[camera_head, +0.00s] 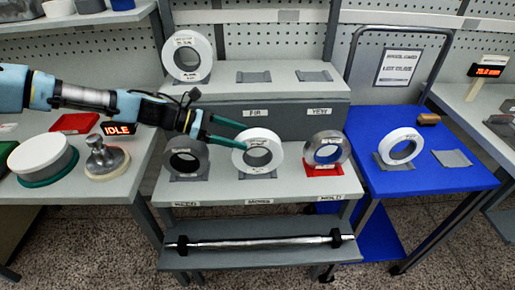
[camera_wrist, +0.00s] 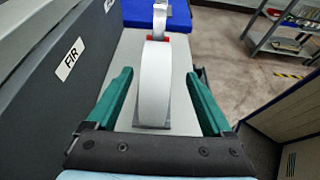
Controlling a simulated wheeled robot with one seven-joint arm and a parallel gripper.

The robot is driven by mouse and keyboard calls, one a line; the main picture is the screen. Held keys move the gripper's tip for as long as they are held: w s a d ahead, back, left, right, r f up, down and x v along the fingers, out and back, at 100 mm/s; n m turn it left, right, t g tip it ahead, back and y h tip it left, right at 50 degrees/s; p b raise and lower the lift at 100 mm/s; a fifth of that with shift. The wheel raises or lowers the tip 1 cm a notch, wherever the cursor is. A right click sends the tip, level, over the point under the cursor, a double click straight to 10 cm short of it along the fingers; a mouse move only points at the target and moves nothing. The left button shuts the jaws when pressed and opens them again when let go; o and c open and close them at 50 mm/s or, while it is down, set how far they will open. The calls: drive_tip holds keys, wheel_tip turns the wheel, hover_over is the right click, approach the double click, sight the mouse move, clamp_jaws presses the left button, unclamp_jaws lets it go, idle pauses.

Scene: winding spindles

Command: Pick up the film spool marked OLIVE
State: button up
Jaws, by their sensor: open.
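A white ring-shaped film spool (camera_head: 275,160) stands upright on a grey pad at the middle of the front bench, above a label like MOSS. It shows edge-on in the wrist view (camera_wrist: 153,90), between the two fingers of my open gripper (camera_head: 243,136), with a gap on each side. My gripper also shows in the wrist view (camera_wrist: 158,85). Other spools stand upright: a dark grey one (camera_head: 173,160) to the left, a silver one (camera_head: 344,148) on a red pad, a white one (camera_head: 416,137) on the blue table and a white one (camera_head: 169,58) on the upper shelf. No spool's marking is readable as OLIVE.
The upper step has empty grey pads (camera_head: 253,77) and labels FIR and YEW. The blue table (camera_head: 455,183) at right has another empty pad (camera_head: 452,158). A metal bar (camera_head: 260,242) lies on the lower shelf. The step's face runs close beside my gripper in the wrist view.

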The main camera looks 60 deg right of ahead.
sight(256, 139)
drive_tip(key=p+x, duration=0.3)
drive_tip(key=x, duration=0.2)
drive_tip(key=shift+d, duration=0.3)
drive_tip(key=shift+s+d+f, duration=0.1)
drive_tip(key=shift+d+f, duration=0.05)
drive_tip(key=shift+f, duration=0.15)
drive_tip(key=shift+c, duration=0.2)
clamp_jaws()
drive_tip(key=shift+r, duration=0.1)
